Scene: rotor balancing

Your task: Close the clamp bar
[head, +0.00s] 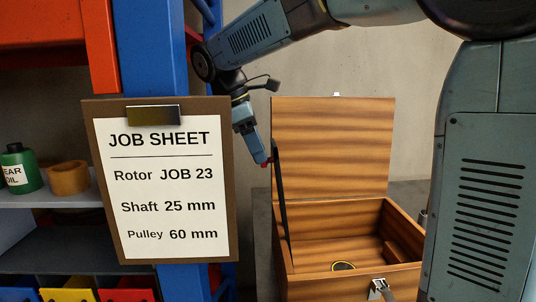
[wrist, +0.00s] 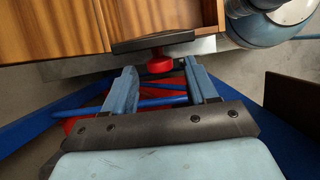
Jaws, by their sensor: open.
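A dark, narrow bar (head: 280,195) stands steeply at the left side of the wooden box in the head view; I take it to be the clamp bar. In the wrist view the bar (wrist: 135,45) lies across the picture, with a round red knob (wrist: 159,65) on its near side. My gripper (head: 263,160) points down at the bar's upper end, where a bit of red shows. In the wrist view my gripper (wrist: 160,70) is open, with the knob between its fingertips and gaps on both sides. The bar's attachment is unclear.
The wooden box (head: 345,268) has its lid (head: 335,145) raised and a metal latch (head: 380,289) in front. A job sheet (head: 165,185) hangs at the left, before a blue post. Blue and red frame parts (wrist: 150,103) lie below my fingers.

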